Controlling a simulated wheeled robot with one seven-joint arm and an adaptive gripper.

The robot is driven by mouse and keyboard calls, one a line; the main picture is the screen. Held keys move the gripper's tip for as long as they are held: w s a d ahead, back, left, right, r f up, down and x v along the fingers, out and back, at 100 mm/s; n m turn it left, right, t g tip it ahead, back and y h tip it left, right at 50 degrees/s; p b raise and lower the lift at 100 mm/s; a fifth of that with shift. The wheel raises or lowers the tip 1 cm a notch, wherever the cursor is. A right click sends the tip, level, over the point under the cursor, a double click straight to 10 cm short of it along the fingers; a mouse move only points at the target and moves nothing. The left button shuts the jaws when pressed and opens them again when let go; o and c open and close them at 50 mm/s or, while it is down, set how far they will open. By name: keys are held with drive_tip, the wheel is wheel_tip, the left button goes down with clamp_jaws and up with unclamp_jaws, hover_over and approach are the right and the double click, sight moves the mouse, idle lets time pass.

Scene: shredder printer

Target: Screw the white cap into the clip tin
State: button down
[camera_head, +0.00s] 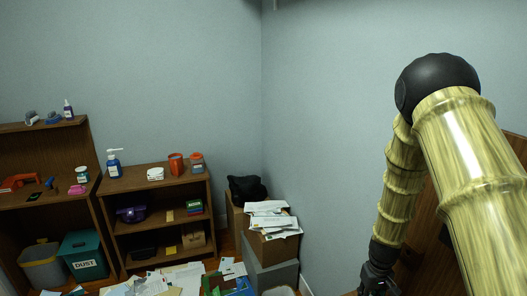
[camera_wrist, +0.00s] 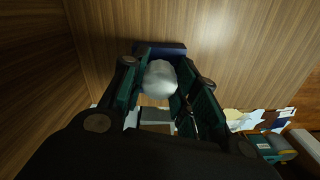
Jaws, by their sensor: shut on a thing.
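In the wrist view, my gripper (camera_wrist: 168,82) has its dark green fingers on both sides of a white rounded piece, which looks like the white cap (camera_wrist: 160,77). The fingers are shut on it. A dark blue piece (camera_wrist: 162,48) shows just beyond the cap, and I cannot tell whether they touch. In the head view, only a dark part of my gripper (camera_head: 378,282) shows at the bottom edge, and the cap is not visible there. I cannot clearly identify the clip tin; two orange-red containers, one left (camera_head: 176,163) and one right (camera_head: 197,162), stand on the low shelf.
A blue pump bottle (camera_head: 114,165) and a white item (camera_head: 156,174) share that shelf top. Paper piles (camera_head: 270,214) stand in the corner. Papers litter the floor. A teal bin (camera_head: 84,256) marked DUST stands at left. A wooden surface fills much of the wrist view.

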drive_tip(key=m+p, duration=0.2)
drive_tip(key=m, duration=0.3)
drive_tip(key=shift+r+m, duration=0.1)
drive_tip(key=shift+m, duration=0.3)
drive_tip(key=m, duration=0.1)
drive_tip(key=m+p, duration=0.1)
drive_tip(key=m, duration=0.1)
drive_tip(key=shift+a+f, duration=0.1)
drive_tip(key=shift+f, duration=0.1)
drive_tip(key=shift+r, duration=0.1)
drive_tip(key=shift+m+p, duration=0.75)
drive_tip(key=shift+m, duration=0.45)
drive_tip(key=m+p, duration=0.2)
drive_tip(key=m, duration=0.2)
drive_tip(key=shift+w+m, duration=0.1)
drive_tip(key=shift+m, duration=0.2)
drive_tip(key=m+p, duration=0.1)
drive_tip(key=m, duration=0.2)
drive_tip(key=shift+w+m+p, duration=0.1)
drive_tip(key=shift+m+p, duration=0.25)
drive_tip(key=shift+m, duration=0.45)
